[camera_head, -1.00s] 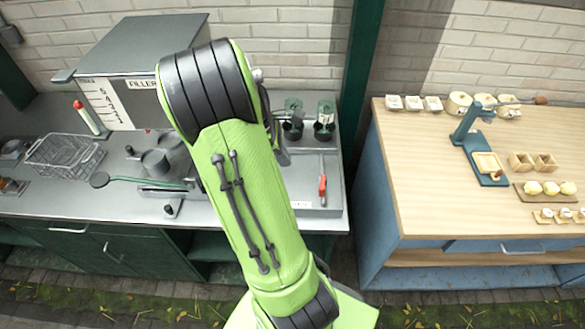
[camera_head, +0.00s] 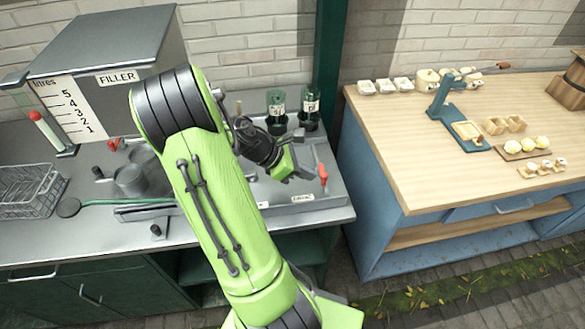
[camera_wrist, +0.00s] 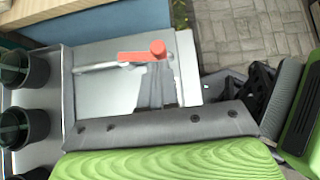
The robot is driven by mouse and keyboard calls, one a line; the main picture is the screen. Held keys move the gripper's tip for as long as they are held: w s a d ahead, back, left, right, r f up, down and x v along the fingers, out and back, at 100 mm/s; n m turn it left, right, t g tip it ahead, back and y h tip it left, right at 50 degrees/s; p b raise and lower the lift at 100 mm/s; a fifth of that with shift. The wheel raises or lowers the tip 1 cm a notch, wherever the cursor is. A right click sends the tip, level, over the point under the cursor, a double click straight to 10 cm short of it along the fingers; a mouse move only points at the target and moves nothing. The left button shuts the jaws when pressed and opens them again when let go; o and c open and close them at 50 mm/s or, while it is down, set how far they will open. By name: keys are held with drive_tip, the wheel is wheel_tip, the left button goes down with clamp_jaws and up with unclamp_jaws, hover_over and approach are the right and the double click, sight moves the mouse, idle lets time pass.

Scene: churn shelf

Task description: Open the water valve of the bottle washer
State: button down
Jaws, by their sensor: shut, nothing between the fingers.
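A red-handled lever (camera_head: 323,174) stands at the right end of the grey steel unit (camera_head: 335,205), beside two dark cups with green bottles (camera_head: 309,115). The unit's front label is too small to read. In the wrist view the red handle (camera_wrist: 140,55) lies crosswise above a pale metal plate. My gripper (camera_head: 303,174) is shut and empty, just left of the red handle in the head view. Whether it touches the handle I cannot tell. In the wrist view my gripper's body fills the lower part, and its fingertips are hard to make out.
A filler tank (camera_head: 105,75) with a level scale stands at the back left, with another red handle (camera_head: 113,143) below it. A wire basket (camera_head: 30,190) is at far left. A wooden-topped table (camera_head: 400,140) with small goods stands right, across a gap.

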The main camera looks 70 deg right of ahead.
drive_tip(key=shift+s+d+f, duration=0.25)
drive_tip(key=shift+s+f, duration=0.2)
drive_tip(key=shift+s, duration=0.05)
drive_tip(key=shift+s+d+r+p, duration=0.15)
drive_tip(key=shift+s+r+p, duration=0.15)
drive_tip(key=shift+s+p, duration=0.65)
drive_tip(key=shift+w+f+p, duration=0.1)
drive_tip(key=shift+f+p, duration=0.1)
drive_tip(key=shift+p, duration=0.1)
